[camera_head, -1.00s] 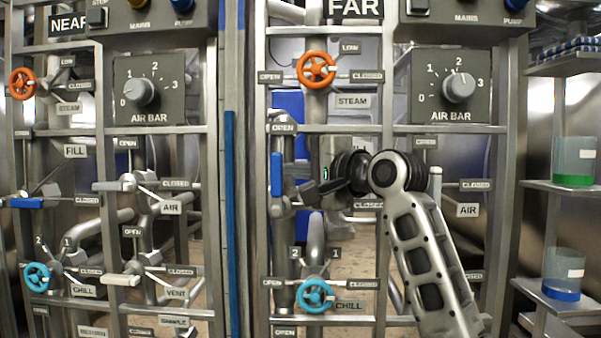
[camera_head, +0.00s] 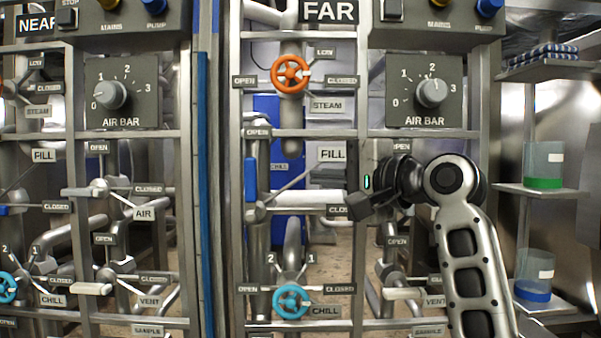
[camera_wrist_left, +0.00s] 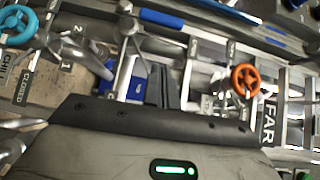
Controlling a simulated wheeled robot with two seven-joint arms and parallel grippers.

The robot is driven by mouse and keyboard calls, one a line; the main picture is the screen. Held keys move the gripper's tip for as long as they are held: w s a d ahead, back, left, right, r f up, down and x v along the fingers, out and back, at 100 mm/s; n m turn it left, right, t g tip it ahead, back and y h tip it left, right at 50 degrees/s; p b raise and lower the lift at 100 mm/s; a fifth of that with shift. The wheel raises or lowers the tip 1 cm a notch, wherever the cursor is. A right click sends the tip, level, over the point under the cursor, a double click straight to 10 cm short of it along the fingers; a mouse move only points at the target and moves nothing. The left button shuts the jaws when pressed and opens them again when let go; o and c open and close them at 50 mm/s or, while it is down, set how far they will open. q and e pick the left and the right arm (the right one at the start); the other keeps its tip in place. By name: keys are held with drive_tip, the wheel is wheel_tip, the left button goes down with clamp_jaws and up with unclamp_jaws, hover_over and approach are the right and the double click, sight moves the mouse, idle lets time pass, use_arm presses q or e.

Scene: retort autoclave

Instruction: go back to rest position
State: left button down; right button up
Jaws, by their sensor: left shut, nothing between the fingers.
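My left gripper (camera_head: 360,207) is shut and empty. It is in front of the FAR panel, right of the FILL label (camera_head: 332,154) and below the AIR BAR dial (camera_head: 431,93). Its arm rises from the lower right of the head view. The FILL valve's upright blue handle (camera_head: 250,180) stands left of the gripper, with a clear gap between them. In the left wrist view the closed fingers (camera_wrist_left: 160,88) point at the rack, with the orange STEAM wheel (camera_wrist_left: 245,80) to their right. My right gripper is not in view.
The orange STEAM wheel (camera_head: 291,74) and turquoise CHILL wheel (camera_head: 291,301) are on the FAR panel. The NEAR panel (camera_head: 125,130) stands left, past a blue-edged post (camera_head: 202,190). At the right, shelves hold a green-bottomed beaker (camera_head: 543,166) and a blue-bottomed beaker (camera_head: 534,276).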

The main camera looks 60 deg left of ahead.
use_arm(q)
drive_tip(key=shift+v, duration=1.65)
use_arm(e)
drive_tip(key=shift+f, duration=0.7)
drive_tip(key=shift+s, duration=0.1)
